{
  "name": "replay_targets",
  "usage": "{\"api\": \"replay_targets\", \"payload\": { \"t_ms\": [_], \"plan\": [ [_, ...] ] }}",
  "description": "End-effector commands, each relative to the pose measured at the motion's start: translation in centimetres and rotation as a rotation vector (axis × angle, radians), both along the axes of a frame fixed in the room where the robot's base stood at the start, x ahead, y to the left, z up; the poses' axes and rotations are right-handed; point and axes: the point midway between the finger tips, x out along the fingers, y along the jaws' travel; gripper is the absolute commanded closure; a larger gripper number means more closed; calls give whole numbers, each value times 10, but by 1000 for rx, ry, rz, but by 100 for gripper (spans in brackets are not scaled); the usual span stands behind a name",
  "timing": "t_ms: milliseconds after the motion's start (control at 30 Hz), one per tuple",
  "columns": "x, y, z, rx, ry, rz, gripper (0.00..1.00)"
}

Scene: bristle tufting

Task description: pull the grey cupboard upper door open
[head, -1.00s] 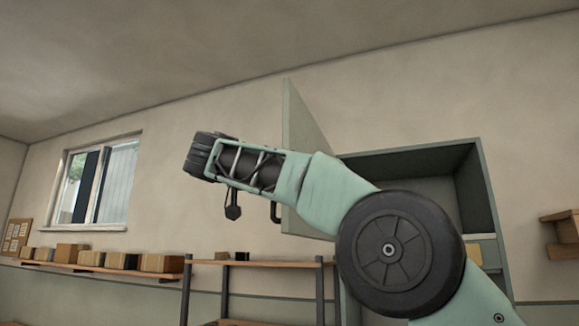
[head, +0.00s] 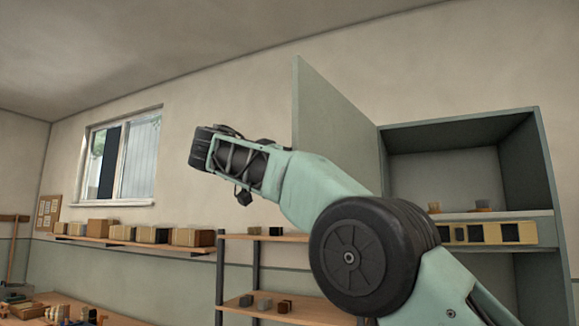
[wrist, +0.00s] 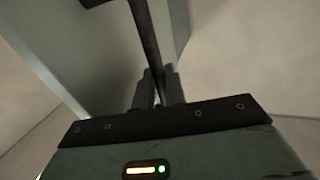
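The grey cupboard (head: 545,200) stands at the right in the head view. Its upper door (head: 330,125) is swung out to the left, hinged at the left side, and the inside shows. In the wrist view the door panel (wrist: 95,50) fills the upper left, with a dark bar handle (wrist: 143,30) in front of it. My gripper (wrist: 159,75) has its two fingers close on either side of the handle's lower part and looks shut on it. In the head view my arm hides the handle and the door's lower part; the gripper itself cannot be made out there.
Inside the cupboard a shelf (head: 470,215) bears small cups, with a row of yellow and dark blocks below. A wall shelf (head: 120,242) with boxes and a wooden rack (head: 285,305) stand left of it. A cluttered bench (head: 120,318) is at lower left.

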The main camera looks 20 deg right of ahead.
Motion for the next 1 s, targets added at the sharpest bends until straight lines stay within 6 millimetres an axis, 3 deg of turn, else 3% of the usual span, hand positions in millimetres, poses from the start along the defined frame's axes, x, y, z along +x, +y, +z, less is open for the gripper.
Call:
{"api": "replay_targets", "payload": {
  "t_ms": [300, 467, 1000],
  "plan": [
    [0, -1, 0, 0, 1, -1, 83],
    [-4, 9, -1, 1, 0, 2, 83],
    [-54, 117, 3, -1, 0, 2, 83]
  ]
}}
